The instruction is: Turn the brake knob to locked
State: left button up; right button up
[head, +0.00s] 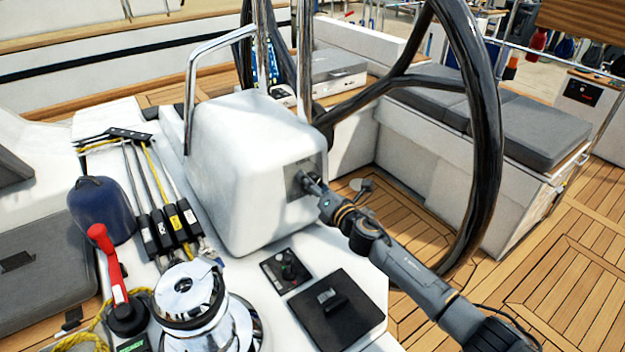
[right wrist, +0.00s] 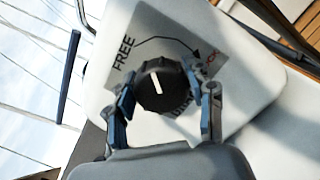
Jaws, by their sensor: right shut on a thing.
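The brake knob (right wrist: 158,86) is a black ribbed dial with a white pointer line, on a grey plate (right wrist: 150,32) marked FREE, with a curved arrow towards red lettering at the right. In the right wrist view the pointer tilts slightly up-left, between the FREE word and the arrow's end. My right gripper (right wrist: 163,92) is shut on the knob, one finger on each side. In the head view my right gripper (head: 308,186) reaches the side of the white pedestal (head: 235,165), hiding the knob. My left gripper is not in view.
The large black steering wheel (head: 487,130) stands right beside my right arm. A chrome winch (head: 188,295), a red-handled lever (head: 108,262) and a small control panel (head: 285,270) sit in front. The teak floor at the right is open.

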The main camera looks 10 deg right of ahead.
jog(key=m+p, duration=0.1)
jog(key=m, duration=0.3)
jog(key=m+p, duration=0.1)
jog(key=m, duration=0.2)
jog(key=shift+d+m+p, duration=0.1)
jog(key=shift+m+p, duration=0.2)
jog(key=shift+p, duration=0.1)
jog(key=m+p, duration=0.2)
jog(key=m, duration=0.2)
jog(key=shift+f+m+g+h, duration=0.15)
jog(key=shift+m+g+h, duration=0.15)
jog(key=shift+g, duration=0.1)
jog(key=shift+f+m+p, duration=0.15)
jog(key=shift+m+p, duration=0.55)
jog(key=shift+m, duration=0.9)
jog(key=o, duration=1.2)
jog(key=shift+c, duration=0.2)
jog(key=v, duration=1.2)
